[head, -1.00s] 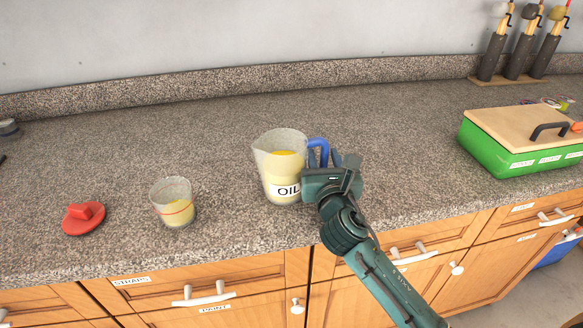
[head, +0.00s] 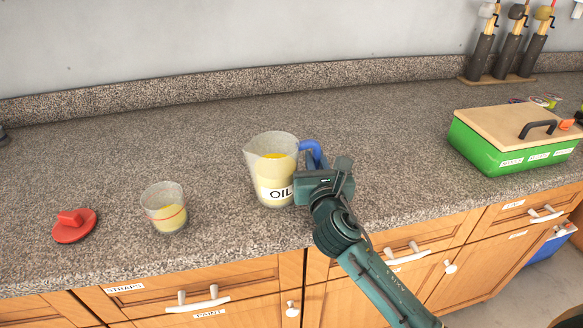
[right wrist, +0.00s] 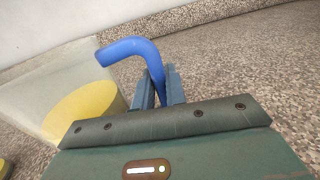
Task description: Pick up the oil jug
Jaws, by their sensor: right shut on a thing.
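The oil jug (head: 270,172) is a clear pitcher with yellow oil, an "OIL" label and a blue handle (head: 312,153). It stands upright at the middle of the counter; I cannot tell whether its base touches the counter. My right gripper (head: 312,172) is at the jug's right side, shut on the blue handle. In the right wrist view the two fingers (right wrist: 160,88) close around the lower part of the handle, with the jug (right wrist: 65,90) to the left. The fingertips are mostly hidden in the head view. My left gripper is not in view.
A small measuring cup (head: 164,207) with yellow liquid stands left of the jug, and a red lid-like piece (head: 74,225) lies further left. A green box (head: 510,152) with a wooden lid stands at the right. The counter (head: 200,135) behind the jug is clear.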

